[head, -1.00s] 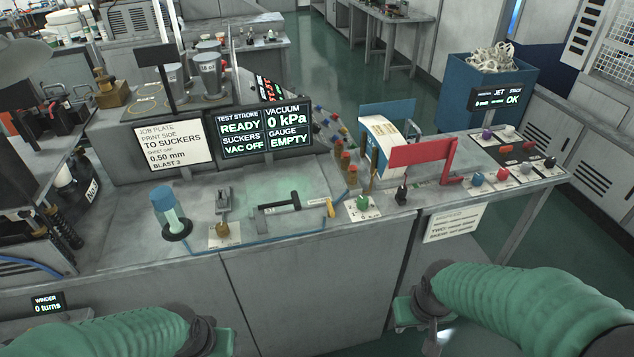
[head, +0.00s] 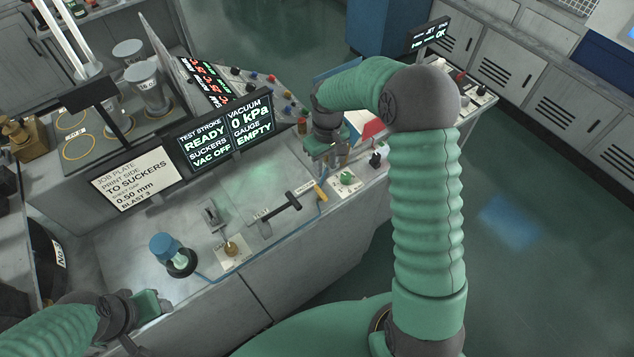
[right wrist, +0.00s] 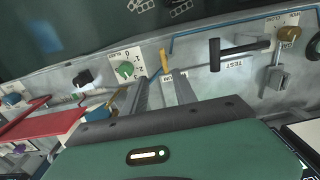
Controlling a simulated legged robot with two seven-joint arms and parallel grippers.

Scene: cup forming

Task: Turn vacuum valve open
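The vacuum valve appears as a small yellow-handled lever (head: 320,191) near the bench's front edge; its label is too small to read surely. The yellow handle (right wrist: 164,60) also shows in the right wrist view. My right gripper (head: 335,168) hangs above and just behind it, fingers pointing down. In the right wrist view its two fingers (right wrist: 161,76) are spread, with the yellow handle in line with the gap and nothing clearly held. My left gripper (head: 150,308) is low at the bench's left front; its fingers are unclear. The screen (head: 222,138) reads vacuum 0 kPa, VAC OFF.
A black T-handle marked TEST (head: 280,206) lies left of the yellow lever. A green knob (head: 347,178) on a white plate stands close on its right. A blue-capped cylinder (head: 165,246) and a small metal toggle (head: 212,215) stand farther left.

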